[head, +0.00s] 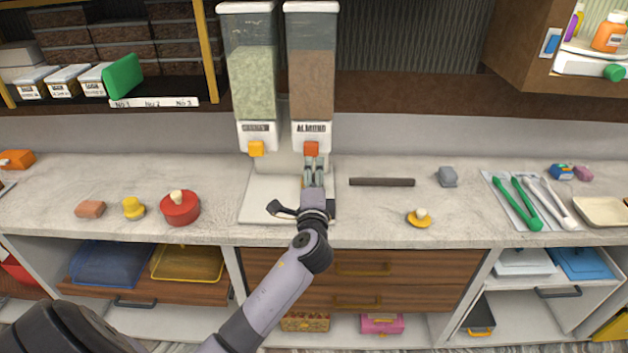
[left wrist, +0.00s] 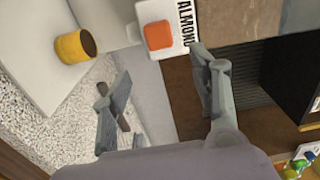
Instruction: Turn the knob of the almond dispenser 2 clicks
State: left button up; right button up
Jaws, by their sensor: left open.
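The almond dispenser (head: 311,85) is the right one of two clear hoppers with brown contents, above a white housing labelled ALMOND. Its orange-red knob (head: 311,149) is on the front of the housing. My left gripper (head: 313,168) is open just in front of and below this knob in the head view. In the left wrist view the orange knob (left wrist: 158,35) lies ahead of the spread fingers (left wrist: 160,65), in line with the gap. Nothing is between the fingers, and I see no contact. My right gripper is not in view.
The cashew dispenser (head: 252,85) with a yellow knob (head: 256,149) stands directly left. A yellow cup (left wrist: 75,46) shows below the knobs in the left wrist view. A dark bar (head: 382,182) and a yellow lid (head: 419,218) lie to the right; a red pot (head: 180,210) stands left.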

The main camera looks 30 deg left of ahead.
pick_arm(q)
jog(key=shift+s+d, duration=0.3)
jog(key=shift+s, duration=0.2)
jog(key=v, duration=0.9)
dwell(0.4)
jog(key=shift+f, duration=0.15)
dwell(0.3)
